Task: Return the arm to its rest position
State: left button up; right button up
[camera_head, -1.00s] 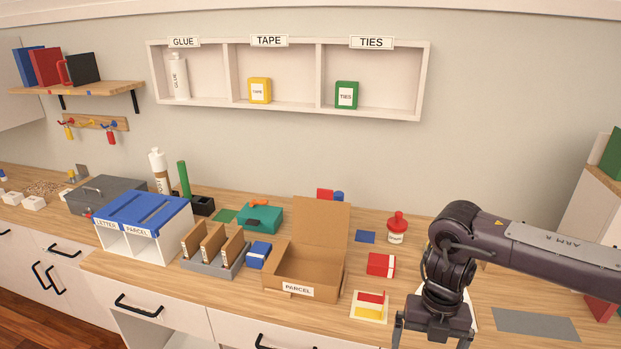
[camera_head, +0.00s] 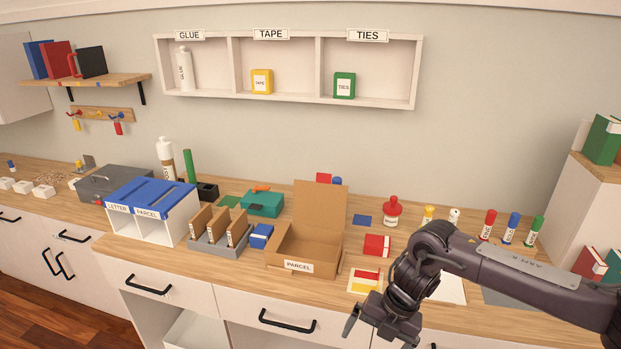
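My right arm enters from the right edge over the front right of the counter. Its gripper (camera_head: 380,334) hangs low past the counter's front edge, with the fingers apart and nothing seen between them. The nearest things are a card with red and yellow patches (camera_head: 364,281) just behind the gripper and a white sheet (camera_head: 449,290) partly hidden behind my arm. My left arm and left gripper are not in view.
An open parcel box (camera_head: 307,255), a red box (camera_head: 376,245) and a red-topped stamp (camera_head: 392,212) stand behind the gripper. Several markers (camera_head: 488,225) stand behind my forearm. Drawers (camera_head: 270,318) line the front below. A white cabinet (camera_head: 570,205) stands at the right.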

jog(key=w+a+f+m+t+y, duration=0.4)
jog(key=a+f+m, duration=0.3)
jog(key=a+f, duration=0.4)
jog(key=s+d+f+m+t, duration=0.25)
jog(key=f+m, duration=0.65)
jog(key=f, duration=0.5)
jog(key=s+d+f+m+g+h, duration=0.1)
jog(key=s+d+f+m+h, duration=0.15)
jog(key=s+d+f, duration=0.4)
jog(key=s+d+f+m+g+h+b, duration=0.1)
jog(key=s+d+f+m, duration=0.25)
jog(key=s+f, duration=0.65)
jog(key=s+d+f+m+g+h, duration=0.15)
jog(key=s+d+f+m, duration=0.3)
jog(key=s, duration=0.65)
jog(key=s+d+f+m+h, duration=0.1)
jog(key=s+d, duration=0.1)
jog(key=s, duration=0.5)
jog(key=s+d+f+m+g+h, duration=0.1)
jog(key=s+f, duration=0.1)
jog(key=s, duration=0.6)
jog(key=shift+d+m+g, duration=0.3)
jog(key=shift+d+m, duration=0.05)
jog(key=shift+f, duration=0.1)
